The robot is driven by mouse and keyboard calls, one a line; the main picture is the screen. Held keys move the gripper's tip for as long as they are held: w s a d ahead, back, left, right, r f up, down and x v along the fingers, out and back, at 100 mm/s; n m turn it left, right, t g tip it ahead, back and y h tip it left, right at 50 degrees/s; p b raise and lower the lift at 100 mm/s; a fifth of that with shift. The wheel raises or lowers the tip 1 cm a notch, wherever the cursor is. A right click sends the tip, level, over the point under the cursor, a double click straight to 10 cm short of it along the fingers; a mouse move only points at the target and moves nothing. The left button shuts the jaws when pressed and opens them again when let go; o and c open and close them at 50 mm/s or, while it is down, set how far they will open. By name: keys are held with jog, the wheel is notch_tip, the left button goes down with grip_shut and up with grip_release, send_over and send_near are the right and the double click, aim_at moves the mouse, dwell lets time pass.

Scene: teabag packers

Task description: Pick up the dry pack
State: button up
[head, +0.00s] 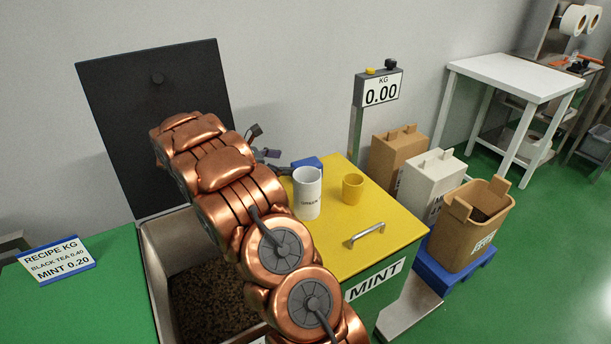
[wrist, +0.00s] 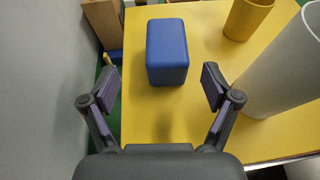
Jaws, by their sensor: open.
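A blue block with rounded edges, which looks like the dry pack (wrist: 167,50), lies on the yellow lid (head: 330,240) near its back left edge. In the head view the blue block (head: 308,163) is partly hidden behind the white cup. My gripper (wrist: 163,85) is open and empty. In the wrist view the block appears centred between the fingers and slightly beyond them, with a gap on each side. In the head view my gripper (head: 265,143) is left of the block, partly hidden by my copper arm.
A white cup (head: 307,197) and a yellow cup (head: 352,189) stand right of the block. An open bin of dark leaves (head: 205,305) has its black lid (head: 150,120) raised behind it. A scale display (head: 381,90) reads 0.00. Paper bags (head: 475,240) stand farther right.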

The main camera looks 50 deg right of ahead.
aim_at(302, 164)
jog(key=x, duration=0.4)
jog(key=s+p+x, duration=0.1)
jog(key=x, duration=0.2)
jog(key=shift+r, duration=0.25)
jog(key=c, duration=1.3)
